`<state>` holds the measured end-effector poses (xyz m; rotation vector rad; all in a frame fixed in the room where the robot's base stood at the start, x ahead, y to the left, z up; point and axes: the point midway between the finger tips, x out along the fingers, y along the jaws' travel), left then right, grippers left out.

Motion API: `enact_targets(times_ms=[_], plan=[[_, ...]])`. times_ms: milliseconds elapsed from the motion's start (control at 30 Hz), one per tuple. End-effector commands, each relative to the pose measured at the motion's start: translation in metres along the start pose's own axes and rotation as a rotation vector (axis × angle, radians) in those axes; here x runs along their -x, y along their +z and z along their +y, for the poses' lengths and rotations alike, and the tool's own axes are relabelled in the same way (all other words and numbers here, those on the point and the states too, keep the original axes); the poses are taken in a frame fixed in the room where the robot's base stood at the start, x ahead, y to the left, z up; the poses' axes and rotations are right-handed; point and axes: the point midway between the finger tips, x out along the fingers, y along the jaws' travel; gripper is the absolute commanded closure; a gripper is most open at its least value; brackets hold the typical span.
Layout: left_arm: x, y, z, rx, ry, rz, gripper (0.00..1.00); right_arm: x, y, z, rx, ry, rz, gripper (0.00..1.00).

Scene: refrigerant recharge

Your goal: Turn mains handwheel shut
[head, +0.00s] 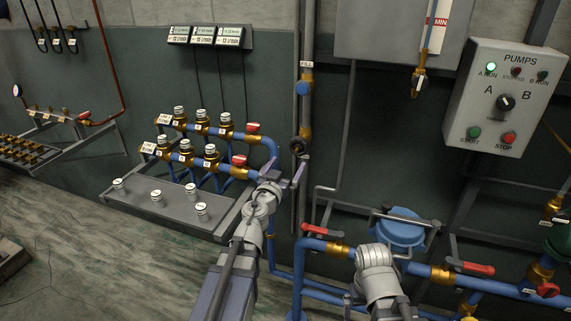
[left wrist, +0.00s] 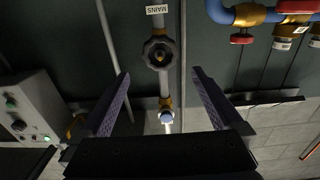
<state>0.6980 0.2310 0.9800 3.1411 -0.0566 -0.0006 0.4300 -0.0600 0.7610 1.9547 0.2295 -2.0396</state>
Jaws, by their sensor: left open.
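The mains handwheel (head: 298,145) is a small dark wheel on the vertical grey pipe, below the blue fill valve. In the left wrist view the handwheel (left wrist: 158,52) is a dark round wheel with a brass fitting below it and a MAINS label (left wrist: 157,9) above. My left gripper (head: 285,166) is open and empty, just below and left of the handwheel in the head view. In the left wrist view its fingers (left wrist: 160,75) are spread wide, with the wheel beyond and between their tips, apart from them. My right arm shows at lower right; its jaws are not clear.
A blue-piped manifold (head: 262,140) with red levers stands left of my left gripper. Blue pipes with a red lever (head: 470,268) and a blue round body (head: 400,230) lie near my right arm. A pump control box (head: 505,97) hangs at upper right.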

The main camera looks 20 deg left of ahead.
Motion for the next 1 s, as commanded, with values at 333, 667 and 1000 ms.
enact_targets(times_ms=[333,667,1000], plan=[[-0.036,0.0,0.0,0.0,-0.001,0.0,0.0,0.0,0.0,0.0,0.0,0.0,0.0,0.0],[-0.073,0.0,-0.001,0.0,-0.001,0.0,0.0,0.0,0.0,0.0,0.0,0.0,0.0,0.0],[-0.092,0.0,0.0,0.0,-0.002,0.0,0.15,0.0,0.0,0.0,0.0,0.0,0.0,0.0]])
